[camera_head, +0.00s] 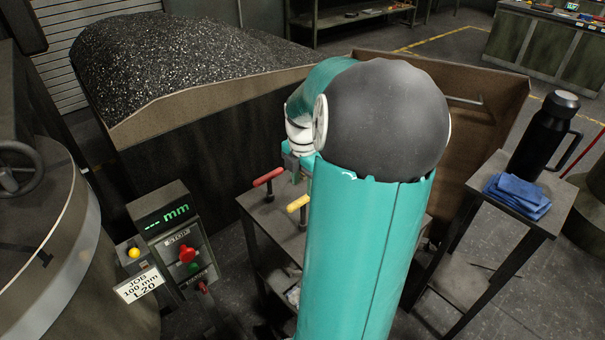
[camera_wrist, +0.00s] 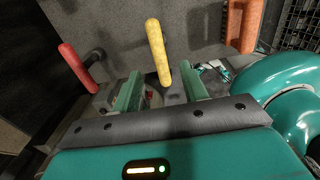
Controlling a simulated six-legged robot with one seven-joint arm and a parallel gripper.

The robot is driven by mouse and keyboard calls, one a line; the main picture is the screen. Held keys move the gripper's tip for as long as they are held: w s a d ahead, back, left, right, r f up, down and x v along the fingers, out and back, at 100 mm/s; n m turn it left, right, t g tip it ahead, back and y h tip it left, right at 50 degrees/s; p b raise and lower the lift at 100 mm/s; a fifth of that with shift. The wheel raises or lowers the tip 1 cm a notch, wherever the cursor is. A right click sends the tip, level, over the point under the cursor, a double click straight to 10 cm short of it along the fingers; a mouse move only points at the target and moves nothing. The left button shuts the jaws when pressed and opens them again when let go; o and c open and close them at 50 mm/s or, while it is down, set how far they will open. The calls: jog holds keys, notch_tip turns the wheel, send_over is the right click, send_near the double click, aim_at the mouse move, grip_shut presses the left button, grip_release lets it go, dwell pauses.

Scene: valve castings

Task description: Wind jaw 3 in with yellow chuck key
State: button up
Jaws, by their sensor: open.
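The yellow chuck key (camera_head: 298,203) stands on a dark bench beside a red-handled key (camera_head: 268,177). In the wrist view the yellow handle (camera_wrist: 158,52) is speckled and points up the picture between my fingers. The red handle (camera_wrist: 77,67) lies to their left. My gripper (camera_wrist: 160,74) is open, with one green finger on each side of the yellow key's lower end. I cannot tell whether either finger touches it. In the head view my arm hides most of my gripper and the bench. I cannot make out the chuck or jaw 3.
The bench (camera_head: 253,232) has a pedestal (camera_head: 178,240) to its left with a dashed mm display and a job card (camera_head: 139,285) reading 100 mm, L20. A swarf bin (camera_head: 190,110) stands behind. A stand (camera_head: 505,215) at right holds a flask (camera_head: 545,135) and blue cloth (camera_head: 517,195). An orange block (camera_wrist: 243,25) is near.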

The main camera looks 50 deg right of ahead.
aim_at(303, 198)
jog(key=shift+f, duration=3.55)
grip_shut()
jog(key=shift+r, duration=0.1)
jog(key=shift+r, duration=3.95)
